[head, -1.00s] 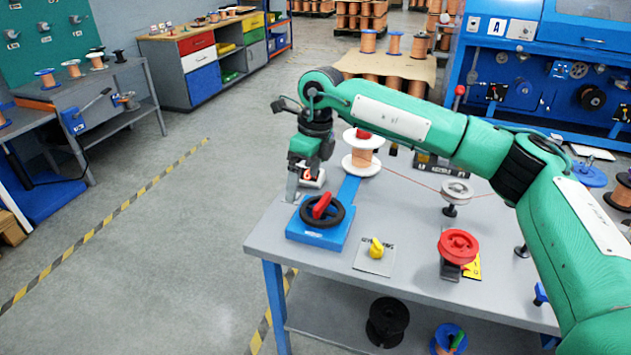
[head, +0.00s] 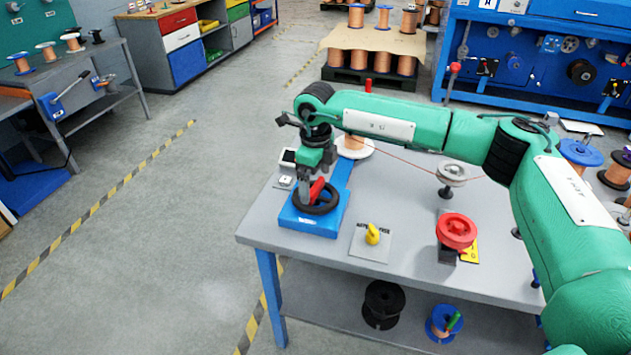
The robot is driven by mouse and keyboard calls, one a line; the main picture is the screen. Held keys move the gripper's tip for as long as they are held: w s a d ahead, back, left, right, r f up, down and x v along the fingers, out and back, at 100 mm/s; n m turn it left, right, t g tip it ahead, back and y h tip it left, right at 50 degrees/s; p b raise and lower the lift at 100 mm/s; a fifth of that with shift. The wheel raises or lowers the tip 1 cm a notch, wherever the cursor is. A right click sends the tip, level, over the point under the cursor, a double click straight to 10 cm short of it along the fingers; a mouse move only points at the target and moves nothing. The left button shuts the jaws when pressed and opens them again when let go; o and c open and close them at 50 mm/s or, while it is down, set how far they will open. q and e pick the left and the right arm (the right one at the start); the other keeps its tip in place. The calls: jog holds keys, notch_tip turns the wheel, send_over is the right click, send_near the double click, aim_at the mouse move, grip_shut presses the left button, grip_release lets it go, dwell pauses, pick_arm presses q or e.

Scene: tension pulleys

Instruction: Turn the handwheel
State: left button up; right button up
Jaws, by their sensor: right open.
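The handwheel (head: 329,207) is a black ring with a red handle (head: 317,190), on a blue base (head: 308,223) at the left front of the grey table. My right gripper (head: 305,193) points down over the left side of the wheel, close to the red handle. It is open; whether its fingers touch the rim or the handle I cannot tell. My right arm reaches in from the right, over the table. A copper spool (head: 356,148) behind the wheel is partly hidden by my arm. My left gripper is not in view.
On the table stand a grey pulley (head: 453,173), a red wheel (head: 456,231) and a yellow knob (head: 372,234) on a plate. A wire runs from the spool past the grey pulley. Black and blue spools (head: 383,304) sit on the lower shelf. The floor at left is clear.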

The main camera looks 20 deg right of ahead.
jog(key=shift+f, duration=0.7)
jog(key=c, duration=1)
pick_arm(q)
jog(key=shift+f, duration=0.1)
